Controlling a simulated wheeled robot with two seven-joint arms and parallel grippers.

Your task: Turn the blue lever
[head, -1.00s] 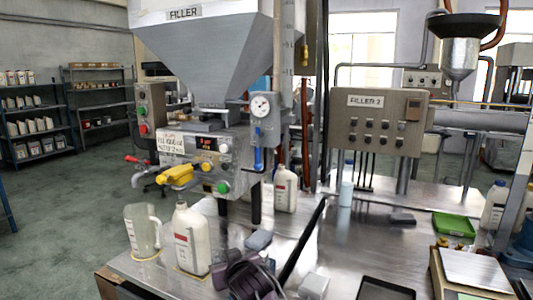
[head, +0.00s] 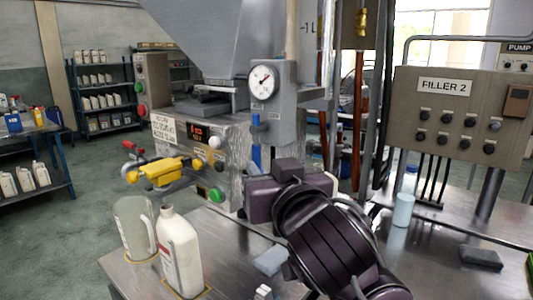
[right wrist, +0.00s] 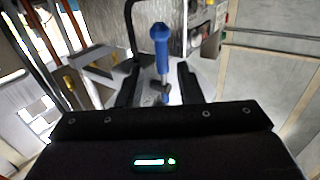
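The blue lever (head: 257,157) hangs down below the round gauge (head: 262,80) on the front of the filler, and its lower end is hidden behind my right gripper. My right gripper (right wrist: 159,85) is open. In the right wrist view the blue lever (right wrist: 160,48) stands upright, with its handle ahead of the fingertips and its thin stem showing between the two dark fingers. I cannot tell whether a finger touches it. In the head view my purple right wrist hides part of the filler's lower front. My left gripper is not in view.
A yellow valve (head: 165,170) and a red-handled tap stick out left of the lever. A clear jug (head: 134,228) and a white bottle (head: 181,250) stand on the metal bench at front left. A pale blue bottle (head: 403,209) stands at right, before the Filler 2 panel (head: 458,118).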

